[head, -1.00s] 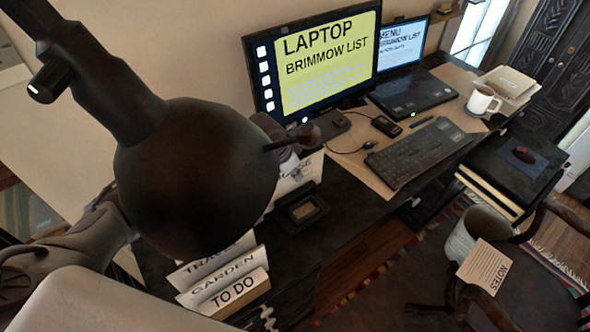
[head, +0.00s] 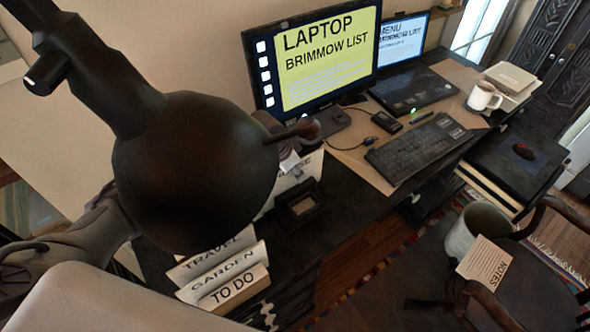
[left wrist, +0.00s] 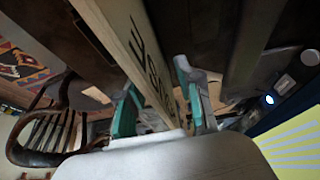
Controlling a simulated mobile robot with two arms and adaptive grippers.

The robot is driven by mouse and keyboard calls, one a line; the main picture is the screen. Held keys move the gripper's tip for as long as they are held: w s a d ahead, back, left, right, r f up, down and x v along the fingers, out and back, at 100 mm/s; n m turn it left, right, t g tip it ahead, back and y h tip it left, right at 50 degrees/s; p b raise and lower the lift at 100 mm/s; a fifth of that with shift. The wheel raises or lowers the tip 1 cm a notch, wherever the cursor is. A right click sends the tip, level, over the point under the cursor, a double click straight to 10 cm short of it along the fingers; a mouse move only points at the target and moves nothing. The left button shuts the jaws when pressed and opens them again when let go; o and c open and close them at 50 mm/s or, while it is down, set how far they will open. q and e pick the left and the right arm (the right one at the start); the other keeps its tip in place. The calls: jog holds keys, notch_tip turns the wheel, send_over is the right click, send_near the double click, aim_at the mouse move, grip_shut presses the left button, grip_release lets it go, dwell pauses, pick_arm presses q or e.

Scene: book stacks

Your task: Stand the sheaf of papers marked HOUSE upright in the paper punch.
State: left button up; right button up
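The sheaf of papers marked HOUSE (head: 303,177) is a pale slab behind the paper punch in the head view, its word partly covered. In the left wrist view, the sheaf (left wrist: 138,42) runs between the teal-padded fingers, lettering towards the right finger. My left gripper (left wrist: 157,108) appears shut on it. In the head view, my left gripper (head: 288,158) shows only in part at the sheaf's upper edge. The paper punch (head: 300,207) is a small dark block on the desk. The sheaf's lower edge is hidden; I cannot tell whether it sits in the punch. My right gripper is not in view.
A large dark rounded form, apparently a lamp (head: 195,175), hides much of my left arm. Cards marked TRAVEL, GARDEN and TO DO (head: 233,288) stand in front. A monitor (head: 320,60), keyboard (head: 416,147) and laptop (head: 415,90) lie beyond. Dark desk is bare right of the punch.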

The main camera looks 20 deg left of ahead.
pick_arm(q)
jog(key=shift+r, duration=0.1)
jog(key=v, duration=1.1)
jog(key=shift+s+a+r, duration=0.1)
jog(key=shift+a+r, duration=0.05)
jog(key=shift+r, duration=0.25)
jog(key=shift+f, duration=0.1)
